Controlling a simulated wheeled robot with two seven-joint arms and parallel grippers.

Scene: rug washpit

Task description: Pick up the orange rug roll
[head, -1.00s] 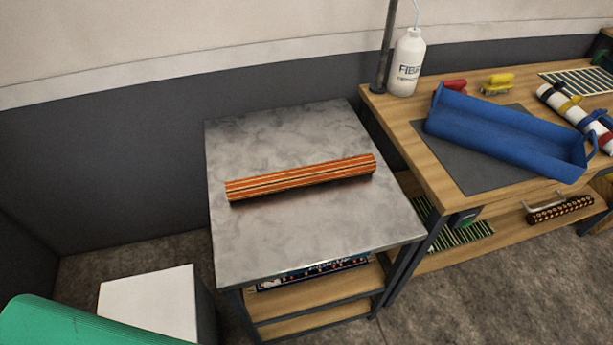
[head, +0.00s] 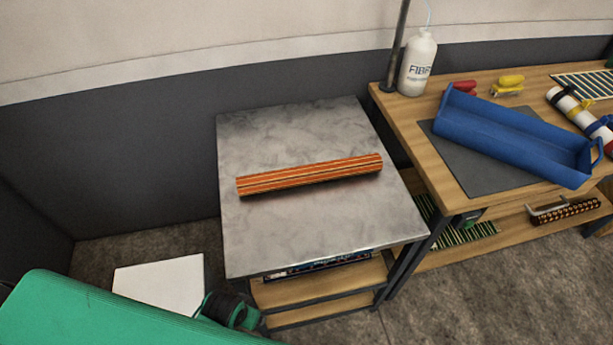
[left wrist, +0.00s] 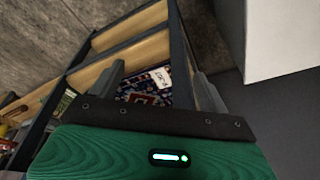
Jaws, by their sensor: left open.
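The orange striped rug roll (head: 310,175) lies across the middle of the grey metal-topped table (head: 290,125), slightly tilted in the picture, with nothing touching it from my side. My left gripper shows in the left wrist view (left wrist: 158,88), its two dark fingers spread apart with nothing between them. It points toward the shelves below the tabletop, and the roll is not in that view. In the head view my green left arm comes in at the bottom left, lower than the roll; the fingers cannot be made out there. My right gripper is not in view.
A wooden bench (head: 455,180) stands to the right with a blue tray (head: 510,135), a white bottle (head: 418,62) and a pole (head: 397,45). A white box (head: 160,283) stands left of the table. A patterned item (left wrist: 150,85) lies on the shelf below. The tabletop around the roll is clear.

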